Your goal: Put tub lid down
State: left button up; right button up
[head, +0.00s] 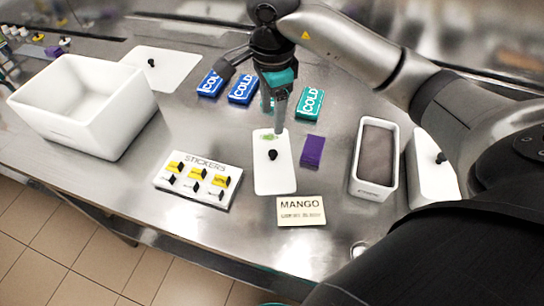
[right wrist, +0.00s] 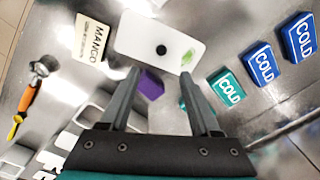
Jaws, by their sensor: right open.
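A white rectangular tub lid (head: 276,180) with a black knob and a green mark lies flat on the steel counter, in the middle of the head view. The lid also shows in the right wrist view (right wrist: 135,38), just beyond my fingertips. My right gripper (head: 277,126) points down at the far end of the lid, by the green mark. Its two fingers (right wrist: 160,75) are spread apart with nothing between them. Whether a fingertip touches the lid cannot be told. My left gripper is not in view.
A purple block (head: 312,151) lies right of the lid and a MANGO card (head: 301,211) in front. A sticker board (head: 198,181) is left. A filled tub (head: 391,178) stands right, an empty tub (head: 120,140) far left. Cold packs (head: 309,103) lie behind.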

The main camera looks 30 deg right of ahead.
jog(key=m, duration=0.7)
jog(key=m+b, duration=0.2)
jog(key=m, duration=1.3)
send_over(273, 152)
jog(key=s+a, duration=0.1)
jog(key=shift+t+h, duration=0.3)
jog(key=shift+t, duration=0.1)
jog(key=f, duration=0.7)
jog(key=shift+s+f, duration=0.2)
jog(key=shift+f, duration=0.1)
jog(key=shift+w+d+f+b, duration=0.1)
jog(key=shift+w+d+f, duration=0.1)
jog(key=shift+f, duration=0.75)
jog(key=shift+w+d+f+b, duration=0.1)
jog(key=shift+w+f, duration=0.1)
jog(key=shift+f, duration=0.8)
jog(key=shift+w+d+f+b, duration=0.1)
jog(key=shift+w+f, duration=0.1)
jog(key=shift+f, duration=0.75)
grip_shut()
